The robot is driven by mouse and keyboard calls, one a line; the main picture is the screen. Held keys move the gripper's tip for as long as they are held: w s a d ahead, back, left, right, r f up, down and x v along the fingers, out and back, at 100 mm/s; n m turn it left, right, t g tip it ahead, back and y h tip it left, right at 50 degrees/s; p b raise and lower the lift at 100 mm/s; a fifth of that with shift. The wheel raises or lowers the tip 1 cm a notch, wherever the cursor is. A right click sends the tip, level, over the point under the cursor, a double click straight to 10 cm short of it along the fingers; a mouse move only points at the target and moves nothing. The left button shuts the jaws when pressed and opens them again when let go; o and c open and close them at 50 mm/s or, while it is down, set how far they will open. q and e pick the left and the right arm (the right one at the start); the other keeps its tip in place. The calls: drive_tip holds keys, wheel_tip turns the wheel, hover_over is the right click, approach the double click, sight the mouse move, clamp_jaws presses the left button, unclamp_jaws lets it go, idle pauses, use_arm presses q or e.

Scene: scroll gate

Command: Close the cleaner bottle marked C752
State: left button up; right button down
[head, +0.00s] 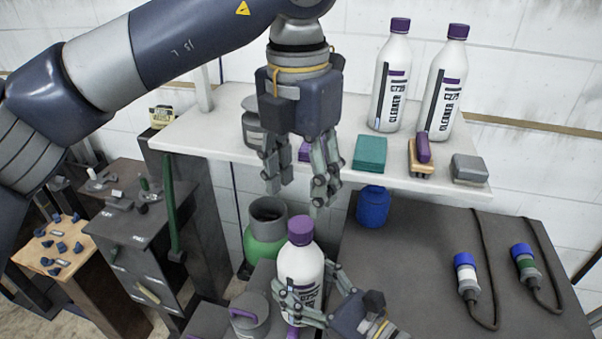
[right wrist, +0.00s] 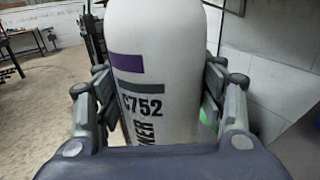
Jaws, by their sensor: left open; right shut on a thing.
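The white cleaner bottle (head: 299,268) with a purple cap (head: 301,230) stands upright low in the middle of the head view. Its label reads C752 in the right wrist view (right wrist: 150,70). The cap sits on the bottle's neck; I cannot tell how tight it is. My right gripper (head: 305,300) is shut around the bottle's body, with a finger on each side. My left gripper (head: 298,195) points down above the bottle, open and empty, with its fingertips a little higher than the cap.
Two more purple-capped cleaner bottles (head: 391,85) (head: 445,85) stand on the white shelf (head: 225,125), near a teal block (head: 370,153), a brush (head: 422,160) and a grey sponge (head: 468,168). A green container (head: 264,247) and a grey canister (head: 249,315) are left of the held bottle.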

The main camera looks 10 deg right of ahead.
sight(301, 223)
use_arm(q)
drive_tip(key=n, duration=0.6)
drive_tip(key=shift+r+n, duration=0.25)
drive_tip(key=shift+n, duration=0.15)
drive_tip(key=n, duration=0.6)
drive_tip(key=shift+r+n, duration=0.2)
drive_tip(key=shift+n, duration=0.2)
drive_tip(key=shift+f, duration=4)
